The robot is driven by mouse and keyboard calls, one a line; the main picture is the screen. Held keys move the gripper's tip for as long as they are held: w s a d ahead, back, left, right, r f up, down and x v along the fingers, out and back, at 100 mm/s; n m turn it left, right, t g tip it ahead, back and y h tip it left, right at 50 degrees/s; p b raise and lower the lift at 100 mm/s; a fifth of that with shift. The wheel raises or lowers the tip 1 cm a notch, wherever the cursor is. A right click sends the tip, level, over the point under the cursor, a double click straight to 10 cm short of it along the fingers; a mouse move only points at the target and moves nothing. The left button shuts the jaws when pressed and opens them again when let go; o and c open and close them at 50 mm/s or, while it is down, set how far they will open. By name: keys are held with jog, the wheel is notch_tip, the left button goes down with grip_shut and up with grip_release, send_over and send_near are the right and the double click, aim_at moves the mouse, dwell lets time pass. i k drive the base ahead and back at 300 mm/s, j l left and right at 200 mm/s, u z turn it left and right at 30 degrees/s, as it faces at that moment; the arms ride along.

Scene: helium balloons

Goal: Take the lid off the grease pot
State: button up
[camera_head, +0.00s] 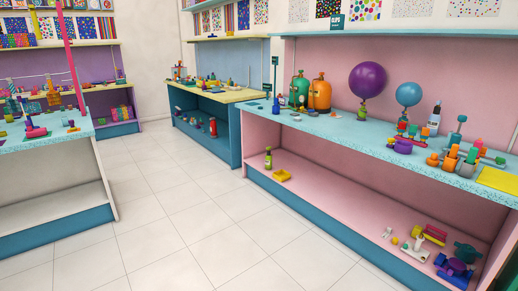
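I cannot clearly pick out the grease pot in the head view; the small things are too far off to tell. A teal rounded thing (467,252), possibly a pot, is at the right end of the pink lower shelf. A small purple rounded thing (402,146) is on the speckled blue counter (340,130) above. I cannot tell whether either has a lid. My gripper is not in view.
Green (299,92) and orange (319,94) gas cylinders stand on the counter, right of them a purple balloon (367,79) and a blue balloon (408,94). Another counter (45,138) is at left, a yellow-topped bench (235,95) behind. The tiled floor (180,220) between is clear.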

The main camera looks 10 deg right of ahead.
aim_at(433, 160)
jog(key=i+z, duration=0.1)
jog(key=i, duration=0.9)
jog(key=i+j+z, duration=0.1)
jog(key=i, duration=0.85)
jog(key=j, duration=0.15)
